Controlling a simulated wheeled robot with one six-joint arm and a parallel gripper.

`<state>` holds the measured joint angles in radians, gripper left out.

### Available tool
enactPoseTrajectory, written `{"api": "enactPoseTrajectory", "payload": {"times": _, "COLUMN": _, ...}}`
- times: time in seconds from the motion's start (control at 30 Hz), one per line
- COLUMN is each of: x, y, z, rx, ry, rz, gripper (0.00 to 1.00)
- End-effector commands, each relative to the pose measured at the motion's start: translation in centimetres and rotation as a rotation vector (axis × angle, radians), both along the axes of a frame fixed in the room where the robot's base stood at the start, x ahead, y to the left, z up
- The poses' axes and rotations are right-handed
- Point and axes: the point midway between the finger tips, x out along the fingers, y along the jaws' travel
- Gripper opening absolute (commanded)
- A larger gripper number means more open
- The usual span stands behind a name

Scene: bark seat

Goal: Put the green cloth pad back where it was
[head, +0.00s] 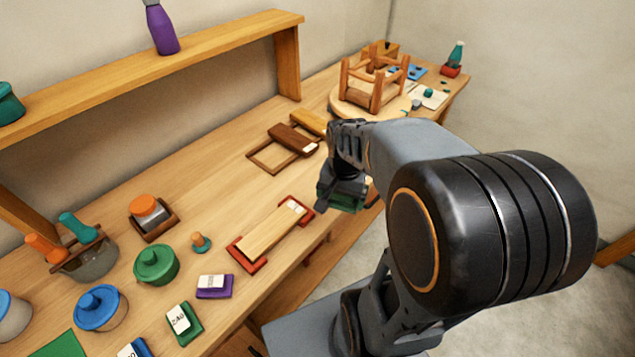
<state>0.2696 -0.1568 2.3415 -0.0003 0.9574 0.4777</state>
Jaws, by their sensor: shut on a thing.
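My gripper (343,190) is at the middle of the head view, in the air right of the pale board in the red cradle. It is shut on a dark green thing (349,197), which looks like the green cloth pad. My fingers and wrist hide part of it, so its full shape does not show. A flat green piece (60,345) lies at the bottom left edge of the bench, cut off by the picture edge.
The bench (180,225) holds a pale board (270,230) in a red cradle, an empty-looking wooden frame (265,158), a green-lidded pot (156,264), a green block (184,322) and a purple block (215,286). A stool frame (374,88) stands at the far end.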

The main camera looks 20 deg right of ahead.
Motion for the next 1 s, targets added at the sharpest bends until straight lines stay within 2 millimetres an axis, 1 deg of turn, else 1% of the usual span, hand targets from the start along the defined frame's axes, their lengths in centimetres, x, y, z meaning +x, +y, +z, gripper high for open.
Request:
{"api": "enactPoseTrajectory", "payload": {"times": 0.17, "x": 3.4, "y": -0.6, "z": -1.5, "rx": 0.002, "ry": 0.006, "rz": -0.006, "gripper": 0.68}}
{"api": "enactPoseTrajectory", "payload": {"times": 0.37, "x": 8.2, "y": -1.3, "z": -3.6, "rx": 0.001, "ry": 0.004, "rz": -0.007, "gripper": 0.68}}
{"api": "enactPoseTrajectory", "payload": {"times": 0.4, "x": 8.8, "y": -1.3, "z": -4.5, "rx": 0.002, "ry": 0.006, "rz": -0.007, "gripper": 0.68}}
{"api": "enactPoseTrajectory", "payload": {"times": 0.5, "x": 10.1, "y": -1.5, "z": -6.2, "rx": 0.001, "ry": 0.004, "rz": -0.005, "gripper": 0.68}}
{"api": "enactPoseTrajectory", "payload": {"times": 0.6, "x": 11.2, "y": -1.6, "z": -7.5, "rx": 0.001, "ry": 0.002, "rz": -0.004, "gripper": 0.68}}
{"api": "enactPoseTrajectory", "payload": {"times": 0.7, "x": 11.9, "y": -1.7, "z": -8.3, "rx": 0.001, "ry": 0.002, "rz": -0.004, "gripper": 0.68}}
{"api": "enactPoseTrajectory", "payload": {"times": 0.9, "x": 12.6, "y": -1.7, "z": -9.1, "rx": 0.000, "ry": 0.000, "rz": -0.002, "gripper": 0.68}}
{"api": "enactPoseTrajectory", "payload": {"times": 1.0, "x": 13.0, "y": -1.7, "z": -10.3, "rx": 0.001, "ry": 0.004, "rz": -0.003, "gripper": 0.68}}
